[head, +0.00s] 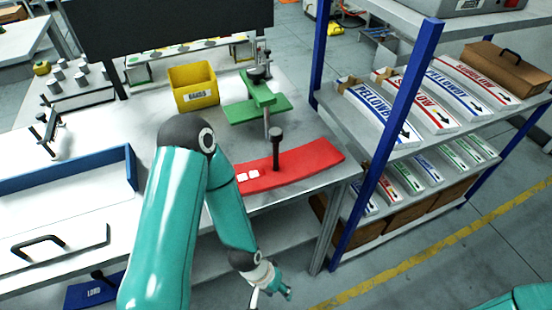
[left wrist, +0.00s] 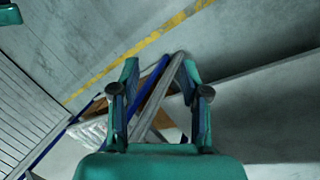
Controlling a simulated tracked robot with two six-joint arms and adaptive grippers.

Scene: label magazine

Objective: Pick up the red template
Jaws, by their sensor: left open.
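The red template (head: 298,164) is a flat, slightly curved red plate with a black upright knob and small white labels near its left end. It lies on the workbench at its front right edge in the head view. My left arm passes in front of its left end. My left gripper (head: 272,292) hangs low in front of the bench, below and apart from the template. In the left wrist view its two fingers (left wrist: 162,110) are spread with nothing between them; the template is not in that view. My right gripper is not in view.
A green template (head: 262,110) and a yellow bin (head: 194,88) stand behind the red template. A shelf with a blue post (head: 388,140) and curved labels (head: 460,82) stands close on the right. A blue-edged tray (head: 70,172) lies at left. Floor is open in front.

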